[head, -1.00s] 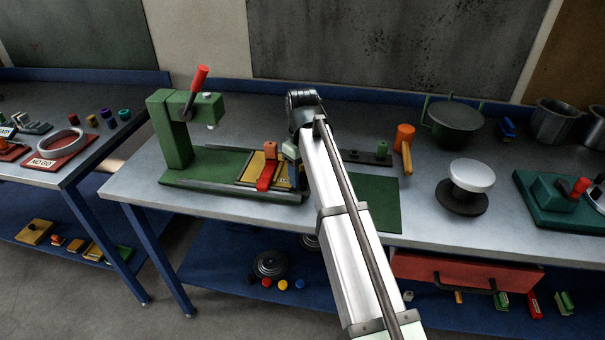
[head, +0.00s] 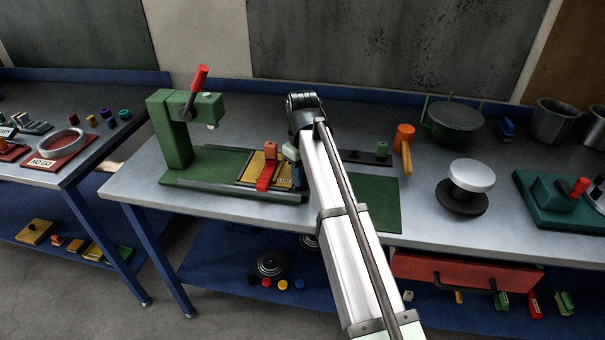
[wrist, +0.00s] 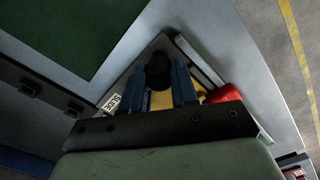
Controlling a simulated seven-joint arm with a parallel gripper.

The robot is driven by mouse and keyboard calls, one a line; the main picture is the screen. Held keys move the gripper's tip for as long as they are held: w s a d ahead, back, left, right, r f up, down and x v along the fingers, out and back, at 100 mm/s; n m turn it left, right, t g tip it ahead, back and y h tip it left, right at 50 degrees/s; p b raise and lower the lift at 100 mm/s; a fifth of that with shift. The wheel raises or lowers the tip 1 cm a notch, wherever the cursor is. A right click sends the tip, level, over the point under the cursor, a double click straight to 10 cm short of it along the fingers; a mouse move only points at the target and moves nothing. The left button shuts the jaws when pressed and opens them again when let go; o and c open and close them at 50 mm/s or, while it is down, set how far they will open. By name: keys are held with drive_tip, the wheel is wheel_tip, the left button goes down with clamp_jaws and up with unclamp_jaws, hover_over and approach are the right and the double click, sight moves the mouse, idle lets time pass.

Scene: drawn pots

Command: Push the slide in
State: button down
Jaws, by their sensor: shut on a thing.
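The slide is a yellow plate (head: 250,172) with a dark frame, a red block on it and a "SLIDE" label (wrist: 113,103). It lies between rails on the green base (head: 210,160) of a press, to the right of the press column (head: 172,130). My gripper (head: 297,172) is at the slide's right end. In the wrist view its two blue fingers (wrist: 160,78) are shut on a round black knob (wrist: 158,67) at the slide's end. The yellow plate shows only partly behind the fingers there. The red lever (wrist: 223,93) on the slide lies beside them.
The press head with its red handle (head: 200,78) overhangs the base on the left. A dark green mat (head: 384,212) lies right of the slide. An orange mallet (head: 404,140) and a white-topped round stand (head: 472,176) are farther right. A grey rail (head: 230,190) edges the base in front.

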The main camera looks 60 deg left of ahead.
drive_tip(key=shift+a, duration=0.1)
drive_tip(key=s+a, duration=1.2)
drive_tip(key=shift+r, duration=0.1)
drive_tip(key=shift+a, duration=0.15)
drive_tip(key=c, duration=1.1)
unclamp_jaws()
drive_tip(key=shift+s, duration=0.1)
drive_tip(key=shift+o, duration=1.2)
drive_tip(key=shift+d, duration=0.2)
wheel_tip(320, 180, up, 14)
drive_tip(key=shift+w, duration=0.25)
